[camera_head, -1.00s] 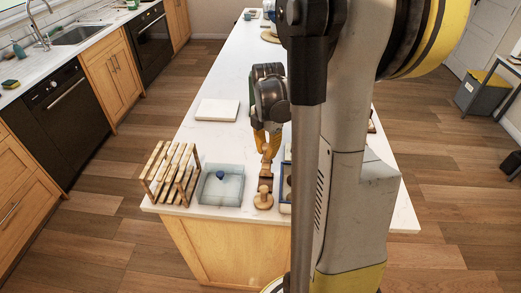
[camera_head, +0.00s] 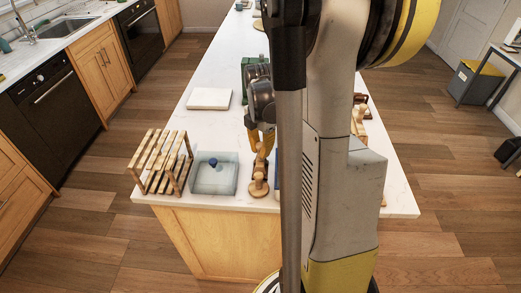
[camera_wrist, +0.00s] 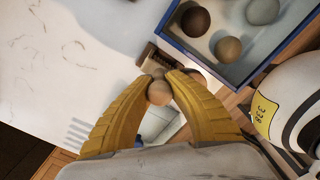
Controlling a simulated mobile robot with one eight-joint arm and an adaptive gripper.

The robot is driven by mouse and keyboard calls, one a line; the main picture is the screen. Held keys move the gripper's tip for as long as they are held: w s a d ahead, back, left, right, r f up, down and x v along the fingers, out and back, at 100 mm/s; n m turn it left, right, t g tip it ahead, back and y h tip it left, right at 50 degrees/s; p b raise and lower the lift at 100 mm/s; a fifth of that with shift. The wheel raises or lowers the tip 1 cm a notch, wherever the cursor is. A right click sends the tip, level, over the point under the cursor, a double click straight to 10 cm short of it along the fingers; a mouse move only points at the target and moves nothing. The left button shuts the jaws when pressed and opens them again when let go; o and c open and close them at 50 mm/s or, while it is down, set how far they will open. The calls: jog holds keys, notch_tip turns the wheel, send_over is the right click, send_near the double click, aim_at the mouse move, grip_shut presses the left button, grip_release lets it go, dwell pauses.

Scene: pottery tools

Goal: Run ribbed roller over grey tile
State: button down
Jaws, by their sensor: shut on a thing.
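My gripper (camera_head: 262,143) is low over the near end of the white counter. In the wrist view its yellow fingers (camera_wrist: 160,79) are shut on a wooden tool with a round pale knob (camera_wrist: 158,93). The fingers hide much of the tool, and I cannot make out any ribs on it. A small wooden piece with a round base (camera_head: 258,188) stands just below the gripper in the head view. I cannot tell if it is part of the held tool. A pale slab (camera_head: 209,98) lies farther back on the counter. I cannot pick out a clearly grey tile.
A blue-rimmed tray (camera_wrist: 250,81) with several clay balls is close beside my gripper. My column hides part of the counter.

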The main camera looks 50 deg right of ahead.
jog(key=c, duration=1.4)
grip_release()
jog(key=shift+r, duration=0.1)
